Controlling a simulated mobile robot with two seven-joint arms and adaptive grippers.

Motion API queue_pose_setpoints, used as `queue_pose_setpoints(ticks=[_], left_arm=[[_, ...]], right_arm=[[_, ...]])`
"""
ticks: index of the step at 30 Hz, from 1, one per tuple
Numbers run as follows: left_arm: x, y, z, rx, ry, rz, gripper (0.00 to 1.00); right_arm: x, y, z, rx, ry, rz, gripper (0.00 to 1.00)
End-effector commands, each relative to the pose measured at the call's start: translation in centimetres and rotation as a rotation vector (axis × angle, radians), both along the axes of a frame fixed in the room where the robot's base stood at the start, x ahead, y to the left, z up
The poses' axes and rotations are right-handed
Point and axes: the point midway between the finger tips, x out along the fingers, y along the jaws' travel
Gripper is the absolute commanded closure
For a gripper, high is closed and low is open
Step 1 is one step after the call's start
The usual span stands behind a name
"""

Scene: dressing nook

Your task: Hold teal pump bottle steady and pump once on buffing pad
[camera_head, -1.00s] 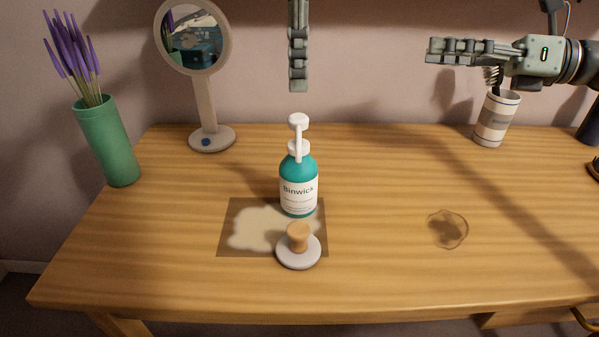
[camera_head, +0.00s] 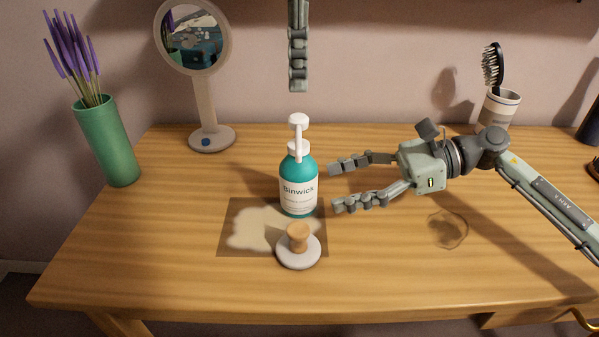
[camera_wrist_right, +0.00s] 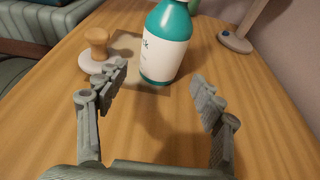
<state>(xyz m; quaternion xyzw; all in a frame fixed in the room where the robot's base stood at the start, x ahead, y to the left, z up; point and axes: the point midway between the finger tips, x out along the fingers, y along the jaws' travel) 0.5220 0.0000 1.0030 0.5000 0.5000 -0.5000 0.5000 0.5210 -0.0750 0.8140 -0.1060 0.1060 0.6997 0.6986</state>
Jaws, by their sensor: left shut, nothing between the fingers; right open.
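The teal pump bottle (camera_head: 298,187) stands upright on the back right part of a brown mat, with its white pump head (camera_head: 298,122) up. The bottle also shows in the right wrist view (camera_wrist_right: 166,45), ahead of the fingers. The buffing pad (camera_head: 298,247), a pale disc with a wooden knob, sits in front of the bottle at the mat's front edge. My left gripper (camera_head: 298,88) is shut and empty, pointing down above and behind the pump head. My right gripper (camera_head: 334,187) is open, its fingertips just right of the bottle and apart from it.
The brown mat (camera_head: 232,247) carries a pale stain. A round mirror (camera_head: 207,110) and a green vase (camera_head: 108,145) with purple stems stand at left. A striped cup (camera_head: 497,108) with a hairbrush stands back right. A dark ring stain (camera_head: 458,240) marks the table at right.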

Motion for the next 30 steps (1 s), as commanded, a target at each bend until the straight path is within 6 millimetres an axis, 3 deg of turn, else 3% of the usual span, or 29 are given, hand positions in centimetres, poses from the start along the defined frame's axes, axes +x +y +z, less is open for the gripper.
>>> queue_pose_setpoints(ticks=[6,13,27,30], left_arm=[[0.0,0.0,0.0,0.0,0.0,0.0,1.0],[0.0,0.0,0.0,0.0,0.0,0.0,1.0],[0.0,0.0,0.0,0.0,0.0,0.0,1.0],[0.0,0.0,0.0,0.0,0.0,0.0,1.0]], right_arm=[[0.0,3.2,-0.8,0.003,-0.001,0.0,0.33],[0.0,5.6,-1.6,0.002,0.0,0.0,0.33],[0.1,6.4,-1.9,0.001,-0.001,-0.002,0.33],[0.1,6.4,-1.9,0.001,-0.001,-0.002,0.45]])
